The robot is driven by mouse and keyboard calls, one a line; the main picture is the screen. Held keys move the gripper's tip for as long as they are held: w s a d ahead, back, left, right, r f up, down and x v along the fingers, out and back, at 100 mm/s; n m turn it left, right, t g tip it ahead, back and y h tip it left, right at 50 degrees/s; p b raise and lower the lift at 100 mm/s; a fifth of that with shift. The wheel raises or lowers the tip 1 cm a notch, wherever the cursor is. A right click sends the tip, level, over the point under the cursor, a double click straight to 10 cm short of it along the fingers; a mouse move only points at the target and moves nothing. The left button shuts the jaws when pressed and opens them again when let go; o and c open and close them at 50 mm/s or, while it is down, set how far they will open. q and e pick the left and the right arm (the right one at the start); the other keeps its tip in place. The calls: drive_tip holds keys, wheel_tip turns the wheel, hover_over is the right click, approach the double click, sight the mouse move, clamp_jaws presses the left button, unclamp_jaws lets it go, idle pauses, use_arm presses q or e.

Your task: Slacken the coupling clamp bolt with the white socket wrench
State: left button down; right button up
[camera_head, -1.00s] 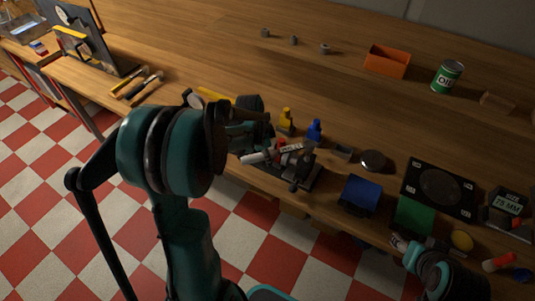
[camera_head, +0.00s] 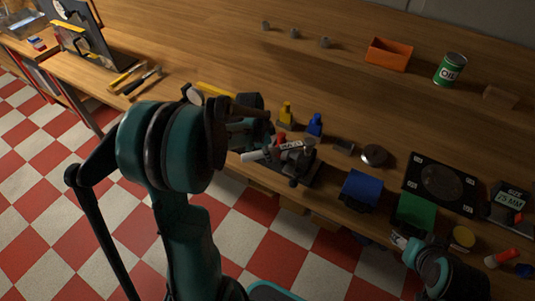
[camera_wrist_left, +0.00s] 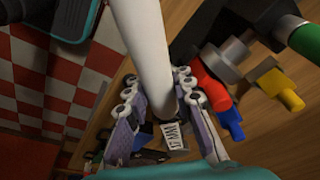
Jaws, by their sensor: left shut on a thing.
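The white socket wrench (camera_wrist_left: 145,45) shows as a thick white bar in the left wrist view; a pale part of it also shows in the head view (camera_head: 253,155). My left gripper (camera_wrist_left: 158,98) is shut on it, with a finger on each side. A 17 MM label (camera_wrist_left: 174,136) shows beyond the fingers. The dark clamp fixture (camera_head: 303,172) with a red part (camera_head: 281,140) stands at the bench's front edge, close by the gripper. I cannot make out the clamp bolt or whether the socket sits on it. My right gripper (camera_head: 408,243) is low at the right, its fingers unclear.
Yellow (camera_head: 286,115) and blue (camera_head: 315,126) pieces stand just behind the fixture. A blue block (camera_head: 361,187), a green block (camera_head: 416,211) and a black plate (camera_head: 440,186) lie to the right. An orange bin (camera_head: 388,55) and oil can (camera_head: 450,69) stand farther back. The middle of the bench is clear.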

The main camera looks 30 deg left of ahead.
use_arm(q)
drive_tip(key=shift+f, duration=0.2)
drive_tip(key=s+d+n+y+b, duration=0.1)
drive_tip(key=s+d+n, duration=0.1)
drive_tip(key=d+n, duration=0.4)
drive_tip(key=s+d+f+n+y+b, duration=0.1)
drive_tip(key=s+d+n, duration=0.1)
drive_tip(key=d+n, duration=0.4)
drive_tip(key=d, duration=0.3)
drive_tip(key=shift+f, duration=0.25)
idle(0.5)
drive_tip(key=shift+a, duration=0.25)
drive_tip(key=shift+s+a+m, duration=0.1)
drive_tip(key=shift+a+m, duration=0.05)
drive_tip(key=shift+m, duration=0.15)
